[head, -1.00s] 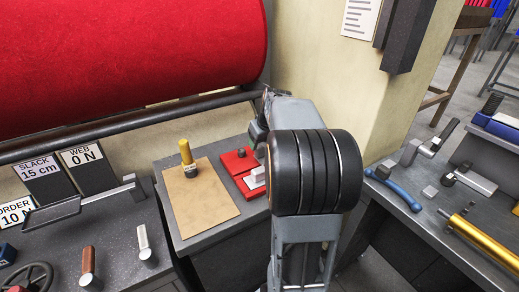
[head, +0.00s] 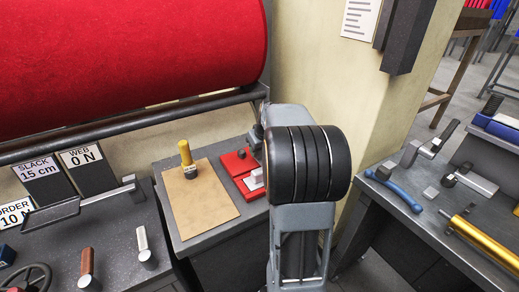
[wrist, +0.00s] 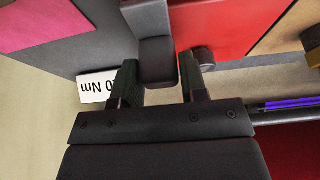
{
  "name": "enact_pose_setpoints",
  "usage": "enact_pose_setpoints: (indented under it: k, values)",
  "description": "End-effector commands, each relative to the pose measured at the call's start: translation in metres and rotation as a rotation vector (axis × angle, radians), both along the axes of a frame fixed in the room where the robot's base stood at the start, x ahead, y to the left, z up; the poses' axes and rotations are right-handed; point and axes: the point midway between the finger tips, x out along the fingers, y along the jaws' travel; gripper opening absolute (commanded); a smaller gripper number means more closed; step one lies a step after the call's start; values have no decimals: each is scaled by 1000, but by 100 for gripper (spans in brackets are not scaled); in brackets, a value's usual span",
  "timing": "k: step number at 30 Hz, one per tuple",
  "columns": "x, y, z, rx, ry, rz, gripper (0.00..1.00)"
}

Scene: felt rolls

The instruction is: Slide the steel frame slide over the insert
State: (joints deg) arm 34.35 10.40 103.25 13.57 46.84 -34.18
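My gripper (wrist: 160,88) shows in the wrist view with its two fingers apart. A dark block with a rounded end (wrist: 158,62) shows between the fingertips; I cannot tell whether they touch it. In the head view my arm's black joint hides most of the gripper. A red base (head: 236,163) lies on the bench, with a dark knob and a pale metal piece (head: 257,177) on it. That piece may be the steel frame slide, but it is partly hidden by my arm. The red base also shows in the wrist view (wrist: 225,25). I cannot make out the insert.
A brown board (head: 203,205) with a yellow-handled tool (head: 186,157) lies left of the red base. A large red felt roll (head: 130,60) and a dark bar (head: 130,124) are behind. The right bench holds several tools.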

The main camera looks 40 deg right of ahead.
Motion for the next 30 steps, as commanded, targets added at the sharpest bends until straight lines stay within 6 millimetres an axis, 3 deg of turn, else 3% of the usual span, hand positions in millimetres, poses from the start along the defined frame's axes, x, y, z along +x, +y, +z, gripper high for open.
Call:
enact_pose_setpoints:
  k: [12,16,24,30]
  values:
    - [0,0,0,0,0,0,0]
    - [-2,0,0,-1,-1,0,0]
    - [-33,4,-1,-2,-1,-1,0]
    - [-35,5,0,0,3,2,0]
